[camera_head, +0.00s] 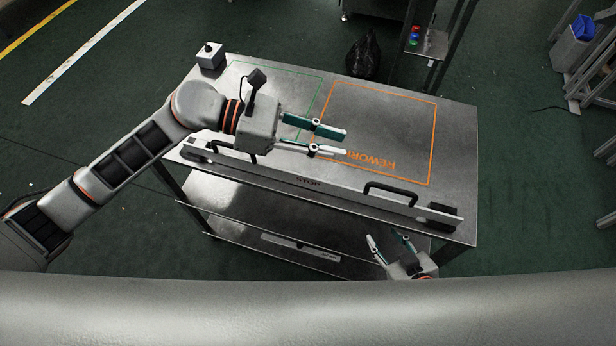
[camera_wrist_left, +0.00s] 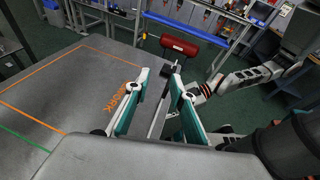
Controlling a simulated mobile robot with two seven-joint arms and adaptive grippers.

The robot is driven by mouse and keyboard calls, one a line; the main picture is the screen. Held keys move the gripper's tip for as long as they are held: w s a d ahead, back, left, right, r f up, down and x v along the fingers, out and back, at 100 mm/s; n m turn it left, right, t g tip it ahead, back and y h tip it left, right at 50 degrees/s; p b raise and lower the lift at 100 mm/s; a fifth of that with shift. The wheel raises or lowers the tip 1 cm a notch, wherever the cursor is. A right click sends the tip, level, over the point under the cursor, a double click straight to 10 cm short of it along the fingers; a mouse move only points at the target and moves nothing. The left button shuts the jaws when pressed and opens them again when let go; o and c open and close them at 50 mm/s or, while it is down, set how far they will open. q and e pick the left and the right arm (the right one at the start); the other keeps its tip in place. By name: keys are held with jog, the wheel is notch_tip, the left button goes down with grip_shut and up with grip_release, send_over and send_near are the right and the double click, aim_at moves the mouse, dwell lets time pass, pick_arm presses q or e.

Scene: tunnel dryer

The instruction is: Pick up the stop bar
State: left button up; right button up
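The stop bar (camera_head: 308,182) is a long grey bar marked STOP, lying along the near edge of the metal table. It has a black handle near each end: a left handle (camera_head: 236,152) and a right handle (camera_head: 390,190). My left gripper (camera_head: 344,144) is open, above the table and just behind the bar, its fingers pointing right. In the left wrist view, part of the bar (camera_wrist_left: 157,120) shows between the open fingers (camera_wrist_left: 161,70), apart from them. My right gripper (camera_head: 382,235) is open and empty in front of the table's near edge, below the right handle. The left gripper's wrist partly covers the left handle's surroundings.
The table (camera_head: 455,140) has an orange outline marked REWORK and a green outline. A grey button box (camera_head: 210,56) stands at the far left corner. A lower shelf (camera_head: 220,205) holds a flat bar (camera_head: 300,247). A black bag (camera_head: 366,55) stands behind the table.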

aim_at(308, 177)
pick_arm(q)
jog(key=a+f+m+y, duration=0.1)
jog(key=a+f+y, duration=0.1)
jog(key=a, duration=0.1)
jog(key=w+a+f+m+g+y, duration=0.1)
jog(key=a+f+y, duration=0.1)
jog(key=a+f, duration=0.1)
jog(key=a+f+m+y, duration=0.1)
jog(key=a+f+y, duration=0.1)
jog(key=a, duration=0.1)
jog(key=shift+w+f+g, duration=0.25)
jog(key=shift+f+g, duration=0.05)
jog(key=shift+f, duration=0.05)
jog(key=p+x, duration=0.1)
jog(key=x, duration=0.6)
jog(key=shift+d+f, duration=0.15)
jog(key=shift+f, duration=0.1)
grip_shut()
jog(key=shift+r, duration=0.1)
